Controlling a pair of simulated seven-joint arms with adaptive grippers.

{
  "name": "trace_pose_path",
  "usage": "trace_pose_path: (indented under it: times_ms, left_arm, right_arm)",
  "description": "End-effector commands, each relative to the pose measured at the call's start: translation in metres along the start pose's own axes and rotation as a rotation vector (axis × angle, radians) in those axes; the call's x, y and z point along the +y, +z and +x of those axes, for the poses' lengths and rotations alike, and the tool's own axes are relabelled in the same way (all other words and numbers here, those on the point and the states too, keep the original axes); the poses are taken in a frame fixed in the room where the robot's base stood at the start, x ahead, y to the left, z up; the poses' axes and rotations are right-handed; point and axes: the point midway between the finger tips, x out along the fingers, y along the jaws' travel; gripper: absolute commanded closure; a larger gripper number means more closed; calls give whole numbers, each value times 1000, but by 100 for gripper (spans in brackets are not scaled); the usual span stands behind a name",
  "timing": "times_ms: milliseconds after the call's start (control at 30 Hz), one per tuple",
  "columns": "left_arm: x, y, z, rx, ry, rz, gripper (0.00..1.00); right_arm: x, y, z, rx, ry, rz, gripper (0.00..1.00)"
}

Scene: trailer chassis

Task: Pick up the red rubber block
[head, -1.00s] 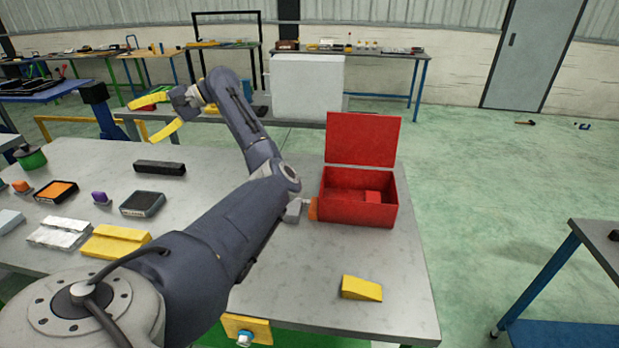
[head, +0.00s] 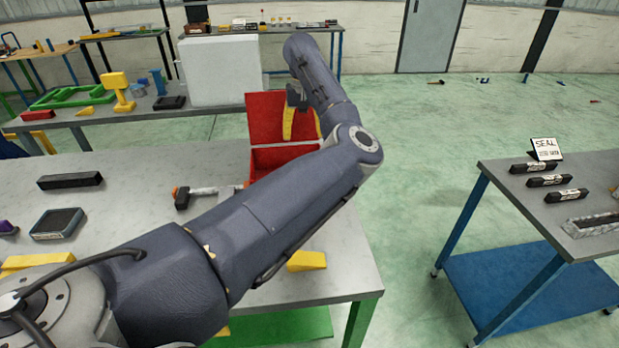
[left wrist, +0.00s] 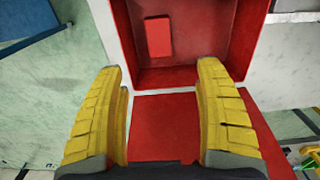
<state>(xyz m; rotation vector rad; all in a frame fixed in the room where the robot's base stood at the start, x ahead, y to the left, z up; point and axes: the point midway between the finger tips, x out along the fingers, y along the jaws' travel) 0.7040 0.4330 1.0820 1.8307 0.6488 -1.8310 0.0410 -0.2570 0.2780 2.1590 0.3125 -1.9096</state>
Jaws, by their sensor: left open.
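The red rubber block (left wrist: 158,37) lies on the floor of the open red box (left wrist: 252,40) in the left wrist view, near the box's left wall in that picture. In the head view my arm covers the block and much of the red box (head: 270,158); the raised red lid (head: 262,108) shows behind. My left gripper (head: 301,124) is over the box by the lid. In the left wrist view its yellow fingers (left wrist: 163,70) are spread apart with nothing between them, and the block shows beyond their tips. My right gripper is not in view.
A hammer (head: 208,193) lies left of the box. A yellow wedge (head: 307,261) sits near the table's front edge. A black bar (head: 70,181) and a dark tray (head: 57,223) are farther left. A second table (head: 540,190) with black bars stands at the right across a floor gap.

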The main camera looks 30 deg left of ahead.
Motion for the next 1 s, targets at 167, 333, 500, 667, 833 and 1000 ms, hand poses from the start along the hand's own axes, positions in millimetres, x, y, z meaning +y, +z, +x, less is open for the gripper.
trace_pose_path:
  times_ms: [167,333,500,667,833,1000]
  left_arm:
    - [2,2,24,-4,4,1,29]
    - [2,1,55,-4,1,1,29]
    - [2,1,84,-3,3,2,29]
    - [2,1,103,-2,2,1,29]
    - [2,1,112,-1,3,0,29]
    - [2,1,120,-2,2,1,29]
  right_arm:
    - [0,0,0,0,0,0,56]
    - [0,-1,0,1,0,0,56]
    - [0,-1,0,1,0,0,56]
    - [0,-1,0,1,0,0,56]
    - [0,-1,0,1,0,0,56]
    - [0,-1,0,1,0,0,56]
